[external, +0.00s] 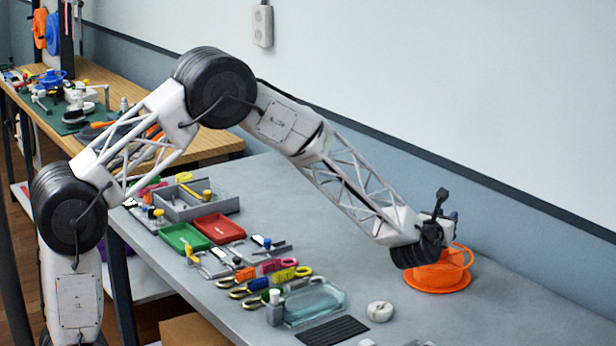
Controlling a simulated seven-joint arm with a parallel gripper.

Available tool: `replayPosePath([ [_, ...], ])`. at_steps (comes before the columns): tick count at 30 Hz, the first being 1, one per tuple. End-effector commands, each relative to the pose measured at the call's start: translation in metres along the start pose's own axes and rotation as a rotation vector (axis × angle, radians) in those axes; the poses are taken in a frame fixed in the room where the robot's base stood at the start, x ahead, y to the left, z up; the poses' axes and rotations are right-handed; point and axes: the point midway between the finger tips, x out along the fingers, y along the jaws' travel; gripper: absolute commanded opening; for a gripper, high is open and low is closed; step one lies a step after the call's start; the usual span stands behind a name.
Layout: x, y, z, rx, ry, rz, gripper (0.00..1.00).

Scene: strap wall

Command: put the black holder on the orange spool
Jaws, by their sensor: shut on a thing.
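The orange spool (447,275) lies on the grey table at the right, below and partly behind the end of my arm. It has a wide round base and a thin raised rim. My gripper (446,236) is just above the spool's far left side, mostly hidden by my black wrist. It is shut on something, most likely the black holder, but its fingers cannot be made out. A black upright piece (441,203) sticks up there; I cannot tell whether it is the holder or part of my wrist. Contact with the spool cannot be told.
Red (218,228) and green (184,238) trays, a grey sorting box (186,205), several coloured-handled tools and a glass dish (313,303) line the table's left edge. A black ribbed mat (332,331) and a white round piece (380,311) lie in front. The table's middle is clear.

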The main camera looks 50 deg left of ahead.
Motion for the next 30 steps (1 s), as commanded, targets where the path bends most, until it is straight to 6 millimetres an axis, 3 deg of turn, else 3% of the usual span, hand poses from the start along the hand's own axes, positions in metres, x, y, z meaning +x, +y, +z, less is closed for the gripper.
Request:
replayPosePath([
  [8, 0.0, 0.0, -0.0027, 0.0, 0.0, 0.0, 0.05],
  [9, 0.0, 0.0, -0.0032, 0.0, 0.0, 0.0, 0.33],
  [14, 0.0, 0.0, -0.003, 0.0, 0.0, 0.0, 0.57],
  [30, -0.0054, -0.0004, 0.0, 0.0, 0.001, -0.001, 0.57],
])
